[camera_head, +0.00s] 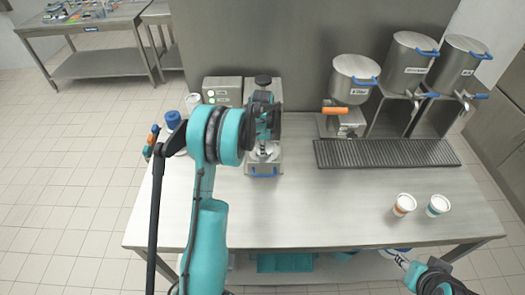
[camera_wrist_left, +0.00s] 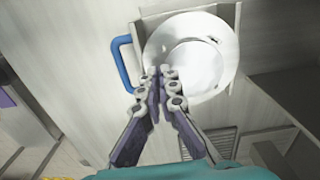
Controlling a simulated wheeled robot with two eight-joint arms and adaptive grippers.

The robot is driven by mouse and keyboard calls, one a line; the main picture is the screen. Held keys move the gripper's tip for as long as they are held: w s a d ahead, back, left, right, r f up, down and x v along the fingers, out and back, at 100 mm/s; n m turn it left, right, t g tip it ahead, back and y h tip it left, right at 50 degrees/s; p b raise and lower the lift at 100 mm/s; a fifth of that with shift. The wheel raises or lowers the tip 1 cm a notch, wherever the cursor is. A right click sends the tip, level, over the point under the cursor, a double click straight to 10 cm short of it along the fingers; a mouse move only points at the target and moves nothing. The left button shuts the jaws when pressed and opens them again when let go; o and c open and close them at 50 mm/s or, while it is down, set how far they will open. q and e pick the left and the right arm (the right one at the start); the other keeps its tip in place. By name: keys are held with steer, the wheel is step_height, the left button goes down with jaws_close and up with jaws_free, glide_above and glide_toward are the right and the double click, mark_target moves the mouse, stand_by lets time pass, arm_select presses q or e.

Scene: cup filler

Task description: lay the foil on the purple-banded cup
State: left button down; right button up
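My left gripper (camera_head: 263,150) reaches down over the round pale plate of the sealing machine. In the left wrist view its fingertips (camera_wrist_left: 162,70) are together at the near left side of a bright, shiny disc (camera_wrist_left: 197,68), which looks like the foil, held by its edge. The disc lies over or just above the plate (camera_wrist_left: 228,48); any gap cannot be told. No purple band shows; a cup beneath the disc would be hidden. Two white cups stand at the table's right, one orange-banded (camera_head: 403,205), one teal-banded (camera_head: 438,205). My right gripper (camera_head: 412,270) is low at the right, its fingers unclear.
The machine has a blue handle (camera_wrist_left: 124,64) in front. A grey control box (camera_head: 222,90) stands to its left. A dispenser (camera_head: 354,78), two more pots and a dark drain grate (camera_head: 388,153) are at the right. The table's front middle (camera_head: 320,212) is clear.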

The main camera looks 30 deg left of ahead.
arm_select(q)
steer(key=shift+f, duration=0.15)
stand_by(0.4)
steer(key=c, duration=1.6)
jaws_free()
steer(key=shift+c, duration=0.2)
step_height(320, 180, up, 12)
